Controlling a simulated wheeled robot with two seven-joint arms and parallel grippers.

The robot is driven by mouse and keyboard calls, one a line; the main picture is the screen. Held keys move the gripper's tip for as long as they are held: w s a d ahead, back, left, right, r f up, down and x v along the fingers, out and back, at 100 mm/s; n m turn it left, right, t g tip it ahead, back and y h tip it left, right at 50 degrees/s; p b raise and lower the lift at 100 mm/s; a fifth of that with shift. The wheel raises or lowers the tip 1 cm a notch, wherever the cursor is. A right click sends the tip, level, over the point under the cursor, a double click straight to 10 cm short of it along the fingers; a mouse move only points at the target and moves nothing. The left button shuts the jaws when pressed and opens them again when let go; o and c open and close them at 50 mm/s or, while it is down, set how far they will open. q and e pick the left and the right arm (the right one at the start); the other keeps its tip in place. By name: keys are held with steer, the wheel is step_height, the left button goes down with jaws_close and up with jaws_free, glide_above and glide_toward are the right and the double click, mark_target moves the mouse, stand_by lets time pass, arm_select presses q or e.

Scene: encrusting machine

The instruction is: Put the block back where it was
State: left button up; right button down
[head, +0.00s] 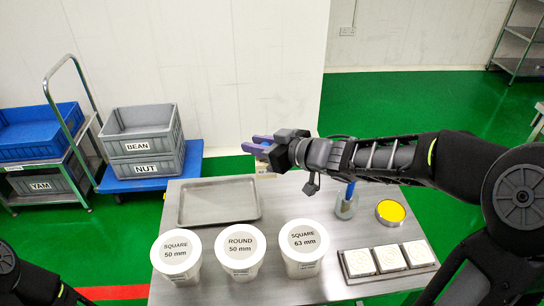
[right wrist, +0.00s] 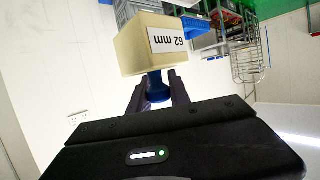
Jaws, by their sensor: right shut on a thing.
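The block (right wrist: 148,45) is cream coloured, with a white label reading "62 mm" upside down and a blue stem (right wrist: 155,88). My right gripper (head: 255,144) is shut on the stem; its fingers also show in the right wrist view (right wrist: 158,95). In the head view the block (head: 263,166) shows only in part below the fingers. It is held above the far edge of the table, near the tray's back right corner. Part of my left arm shows at the bottom left of the head view, but its gripper's fingers do not show.
An empty metal tray (head: 181,206) lies on the steel table (head: 300,204). Three labelled white tubs (head: 240,268) stand in front. A clear cup (head: 346,209) with a blue-handled tool, a yellow disc (head: 391,211) and three square pale pieces (head: 389,258) are at the right.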

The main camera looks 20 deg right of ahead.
steer(key=shift+w+a+m+t+h, duration=0.7)
steer(key=shift+a+m+h, duration=1.35)
steer(key=shift+a, duration=3.2)
steer(key=s+a+f+m+h, duration=0.1)
steer(key=s+a+f+h, duration=0.1)
steer(key=s+f, duration=0.2)
steer(key=shift+s+f, duration=0.2)
steer(key=shift+f, duration=0.2)
steer(key=shift+m+h, duration=0.25)
